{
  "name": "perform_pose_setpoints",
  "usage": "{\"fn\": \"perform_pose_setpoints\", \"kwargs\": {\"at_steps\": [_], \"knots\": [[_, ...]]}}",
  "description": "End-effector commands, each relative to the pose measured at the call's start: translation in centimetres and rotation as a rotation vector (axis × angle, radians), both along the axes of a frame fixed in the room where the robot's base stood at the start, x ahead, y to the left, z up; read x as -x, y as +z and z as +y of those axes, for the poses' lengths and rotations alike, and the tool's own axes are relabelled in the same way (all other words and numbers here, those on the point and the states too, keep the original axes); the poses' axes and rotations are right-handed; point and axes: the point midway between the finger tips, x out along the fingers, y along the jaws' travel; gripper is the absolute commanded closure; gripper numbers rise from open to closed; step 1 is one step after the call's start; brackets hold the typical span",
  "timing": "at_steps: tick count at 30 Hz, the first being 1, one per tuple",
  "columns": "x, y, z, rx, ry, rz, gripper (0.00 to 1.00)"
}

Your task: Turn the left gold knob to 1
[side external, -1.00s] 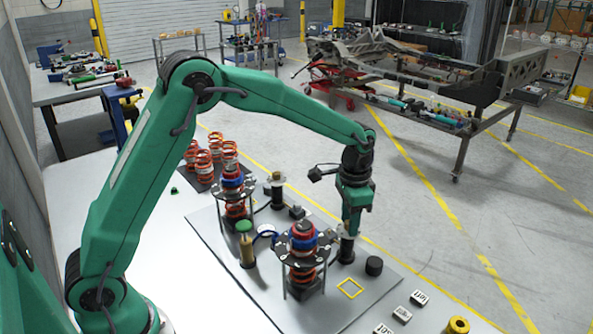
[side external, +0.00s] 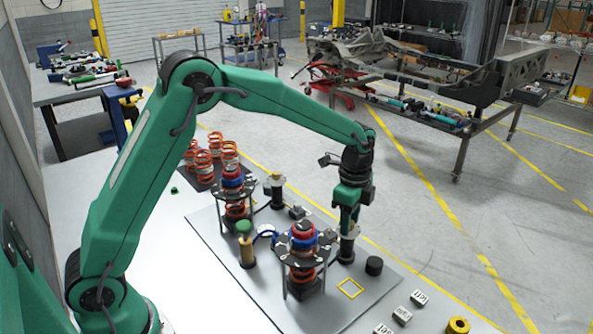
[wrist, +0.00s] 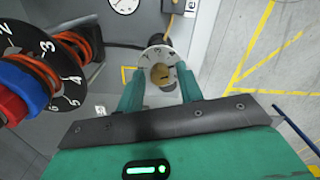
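A gold knob (wrist: 162,76) with a dark mark across its face sits on a pale round dial plate (wrist: 156,55) in the wrist view. The fingers of my gripper (wrist: 159,82) stand on either side of the knob, with gaps visible, so they look open around it. The dial markings are too small to read. In the side view my gripper (side external: 347,226) points down over a dark post (side external: 346,252), and its fingers hide the knob. A second post (side external: 277,186) with a gold-coloured top stands farther back. I cannot tell which knob is the left one.
Two red spring assemblies with blue collars (side external: 303,240) (side external: 232,180) stand on the plate; the nearer is close left of my gripper. A green-topped gold cylinder (side external: 245,245), a black puck (side external: 374,266), a yellow square outline (side external: 350,288) and a "left" block (side external: 419,298) are nearby.

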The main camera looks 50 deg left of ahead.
Motion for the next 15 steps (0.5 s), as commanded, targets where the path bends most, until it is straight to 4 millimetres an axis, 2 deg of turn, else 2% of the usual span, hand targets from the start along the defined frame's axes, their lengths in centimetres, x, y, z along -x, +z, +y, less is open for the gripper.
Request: {"fn": "perform_pose_setpoints", "kwargs": {"at_steps": [15], "knots": [[0.0,0.0,0.0,0.0,-0.353,0.0,0.64]]}}
